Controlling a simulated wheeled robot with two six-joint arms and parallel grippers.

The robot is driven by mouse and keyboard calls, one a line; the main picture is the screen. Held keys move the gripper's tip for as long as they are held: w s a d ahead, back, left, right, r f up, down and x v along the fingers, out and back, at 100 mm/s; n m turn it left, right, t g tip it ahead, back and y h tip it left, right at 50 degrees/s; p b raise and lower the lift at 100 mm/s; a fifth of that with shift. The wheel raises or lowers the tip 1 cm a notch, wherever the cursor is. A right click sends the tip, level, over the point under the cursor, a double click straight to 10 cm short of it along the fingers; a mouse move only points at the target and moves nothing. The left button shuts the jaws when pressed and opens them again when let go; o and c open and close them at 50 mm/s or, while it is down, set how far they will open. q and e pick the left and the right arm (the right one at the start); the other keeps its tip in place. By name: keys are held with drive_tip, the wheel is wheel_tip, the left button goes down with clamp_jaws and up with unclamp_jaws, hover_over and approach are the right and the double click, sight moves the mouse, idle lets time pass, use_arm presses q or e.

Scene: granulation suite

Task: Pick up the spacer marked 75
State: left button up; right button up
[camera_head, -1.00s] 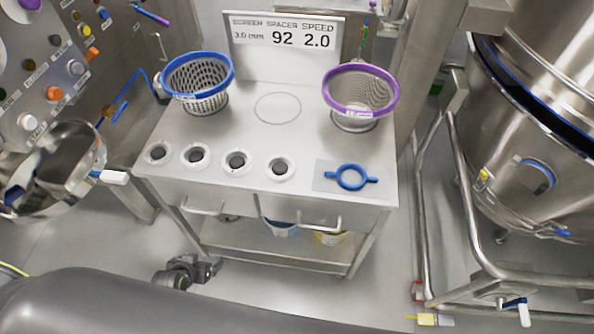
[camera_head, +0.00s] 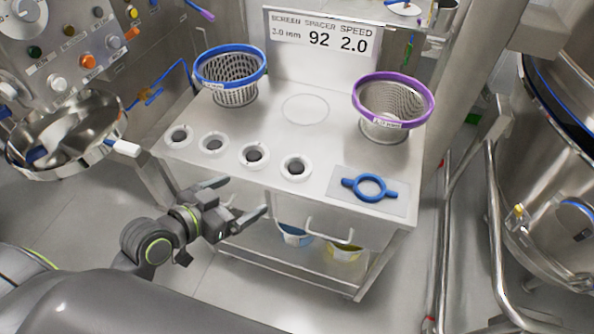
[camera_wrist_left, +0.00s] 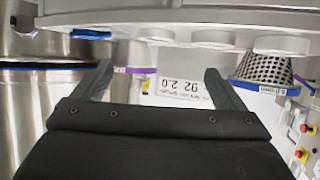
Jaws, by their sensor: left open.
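Several white spacer rings with dark centres stand in a row along the front of the steel bench top (camera_head: 326,135): the far-left ring (camera_head: 179,136), a second ring (camera_head: 214,144), a third ring (camera_head: 254,155) and the right-hand ring (camera_head: 295,167). No number on them is readable, so I cannot tell which is marked 75. My left gripper (camera_head: 245,197) is open and empty, in front of the bench's front edge, short of the rings. The left wrist view shows the open fingers (camera_wrist_left: 160,80) and pale ring edges (camera_wrist_left: 213,38) at the top. My right gripper is not in view.
A blue-rimmed basket (camera_head: 232,95) and a purple-rimmed basket (camera_head: 384,128) stand behind the rings. A blue ring tool (camera_head: 371,188) lies at the front right. A sign (camera_head: 322,38) reads 3.0 mm, 92, 2.0.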

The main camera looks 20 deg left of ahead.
use_arm(q)
drive_tip(key=p, duration=0.1)
approach(297, 165)
drive_tip(key=x, duration=0.2)
drive_tip(key=shift+w+d+f, duration=0.15)
drive_tip(key=shift+w+f, duration=0.05)
drive_tip(key=shift+f, duration=0.15)
drive_tip(key=shift+w+d+f+p, duration=0.1)
drive_tip(key=shift+w+d+p, duration=0.15)
drive_tip(key=shift+w, duration=0.25)
drive_tip(key=shift+p+x, duration=0.4)
drive_tip(key=shift+x, duration=1.7)
drive_tip(key=shift+c, duration=0.4)
drive_tip(key=c, duration=1)
drive_tip(key=shift+c, duration=0.2)
